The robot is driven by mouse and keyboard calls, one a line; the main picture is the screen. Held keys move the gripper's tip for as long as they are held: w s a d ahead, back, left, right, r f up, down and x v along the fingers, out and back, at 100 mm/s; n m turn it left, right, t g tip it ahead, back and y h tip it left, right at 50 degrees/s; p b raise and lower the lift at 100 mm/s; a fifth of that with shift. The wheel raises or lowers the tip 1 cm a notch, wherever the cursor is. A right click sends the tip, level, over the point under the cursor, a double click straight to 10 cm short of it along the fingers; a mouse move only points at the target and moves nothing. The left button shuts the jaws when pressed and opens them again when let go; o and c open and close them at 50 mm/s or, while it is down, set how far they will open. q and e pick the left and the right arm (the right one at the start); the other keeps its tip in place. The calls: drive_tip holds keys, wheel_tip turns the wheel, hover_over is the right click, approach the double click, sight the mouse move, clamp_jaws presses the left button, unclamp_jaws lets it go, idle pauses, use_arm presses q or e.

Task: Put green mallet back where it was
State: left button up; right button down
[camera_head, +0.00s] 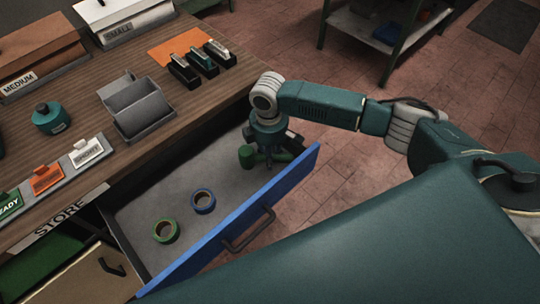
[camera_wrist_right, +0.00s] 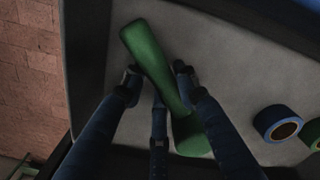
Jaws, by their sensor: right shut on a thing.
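The green mallet (camera_head: 247,157) is inside the open drawer (camera_head: 150,197), toward its far right end. My right gripper (camera_head: 267,163) reaches down over it and hides its middle. In the right wrist view the mallet (camera_wrist_right: 148,52) runs slantwise between the fingers of my right gripper (camera_wrist_right: 158,82), which is shut on its narrower part. The mallet is at or just above the grey drawer floor; I cannot tell whether it touches. My left gripper is not in view.
A blue tape roll (camera_head: 203,201) and a green tape roll (camera_head: 166,231) lie in the drawer, left of the mallet. The blue drawer front (camera_head: 240,222) with its handle bounds the near side.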

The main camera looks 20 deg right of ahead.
drive_tip(key=shift+f, duration=0.15)
drive_tip(key=shift+f, duration=0.15)
drive_tip(key=c, duration=1.3)
unclamp_jaws()
wheel_tip(320, 180, up, 12)
drive_tip(key=b, duration=0.1)
